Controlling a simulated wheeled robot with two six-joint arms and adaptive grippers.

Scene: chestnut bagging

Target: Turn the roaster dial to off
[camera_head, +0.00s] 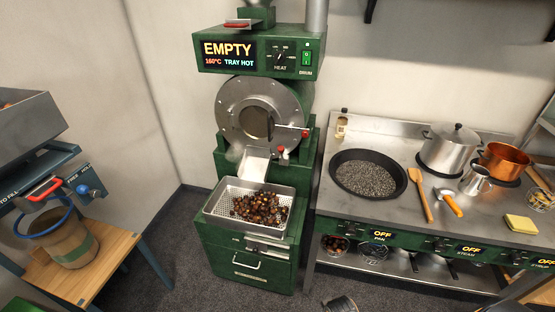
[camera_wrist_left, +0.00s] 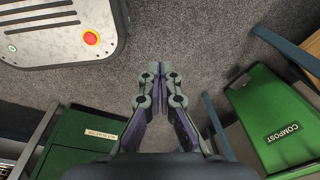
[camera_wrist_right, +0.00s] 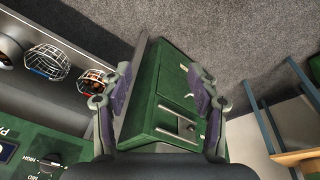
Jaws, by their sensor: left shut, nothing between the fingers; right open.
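The green roaster (camera_head: 262,130) stands at the centre of the head view. Its dark dial (camera_head: 280,56), labelled HEAT, is on the upper front panel; its exact setting is too small to read. The panel display (camera_head: 229,53) reads EMPTY, 160°C and TRAY HOT. My left gripper (camera_wrist_left: 158,70) is shut and empty above the grey floor in the left wrist view. My right gripper (camera_wrist_right: 160,75) is open and empty in the right wrist view, with a green cabinet beyond its fingers. Neither gripper is clearly seen near the dial.
A perforated tray (camera_head: 212,208) of chestnuts sits below the roaster chute. A green DRUM switch (camera_head: 307,58) is right of the dial. A steel counter (camera_head: 385,132) with a dark pan (camera_head: 340,187) and pots stands right. A sack (camera_head: 72,250) hangs at the left stand.

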